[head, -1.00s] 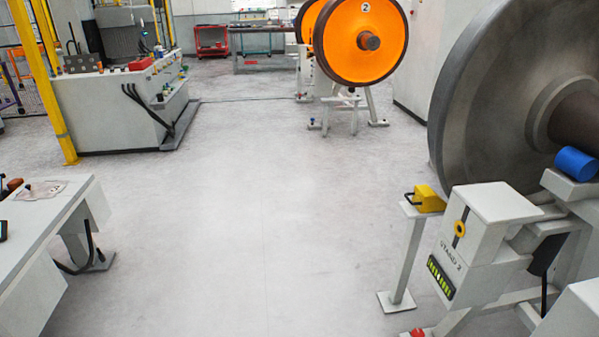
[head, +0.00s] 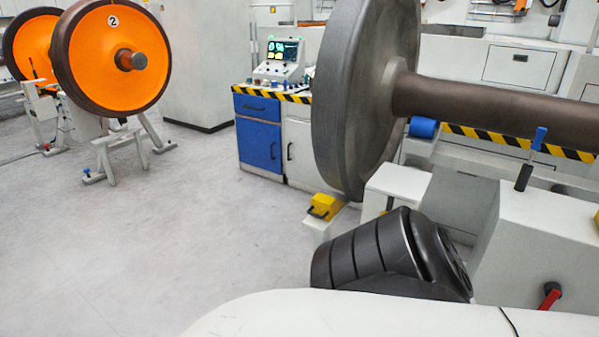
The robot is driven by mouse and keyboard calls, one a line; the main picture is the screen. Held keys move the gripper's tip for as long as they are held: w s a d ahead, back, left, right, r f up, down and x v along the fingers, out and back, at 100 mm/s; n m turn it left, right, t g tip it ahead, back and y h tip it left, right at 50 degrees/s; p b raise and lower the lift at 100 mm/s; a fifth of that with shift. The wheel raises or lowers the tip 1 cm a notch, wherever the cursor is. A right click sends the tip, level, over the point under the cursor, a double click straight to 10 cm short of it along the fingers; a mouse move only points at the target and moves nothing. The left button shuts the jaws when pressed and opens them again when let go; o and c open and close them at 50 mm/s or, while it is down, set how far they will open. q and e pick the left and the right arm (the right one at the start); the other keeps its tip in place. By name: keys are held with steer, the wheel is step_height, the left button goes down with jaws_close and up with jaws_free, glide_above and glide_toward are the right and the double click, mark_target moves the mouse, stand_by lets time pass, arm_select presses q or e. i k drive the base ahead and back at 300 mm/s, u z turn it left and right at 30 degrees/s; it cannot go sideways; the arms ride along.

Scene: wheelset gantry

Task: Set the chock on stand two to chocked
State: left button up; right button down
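The yellow chock (head: 325,206) with its dark handle sits on top of a thin white post (head: 317,228), close beside the lower rim of the large grey wheel (head: 345,100). I cannot tell if it touches the wheel. The white stand housing (head: 398,185) is right of the chock. Its front and its label are hidden behind a dark ribbed joint and a white link of mine. Neither of my grippers shows in the head view.
A brown axle (head: 490,108) runs right from the wheel. A blue roller (head: 423,128), a blue-topped lever (head: 538,140) and a red handle (head: 551,293) are at the right. An orange wheel marked 2 (head: 95,75) stands far left. Floor (head: 190,210) is clear at left.

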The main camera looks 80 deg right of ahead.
mark_target(323, 207)
steer(key=z, duration=1)
steer(key=i, duration=0.9)
steer(key=z, duration=1.05)
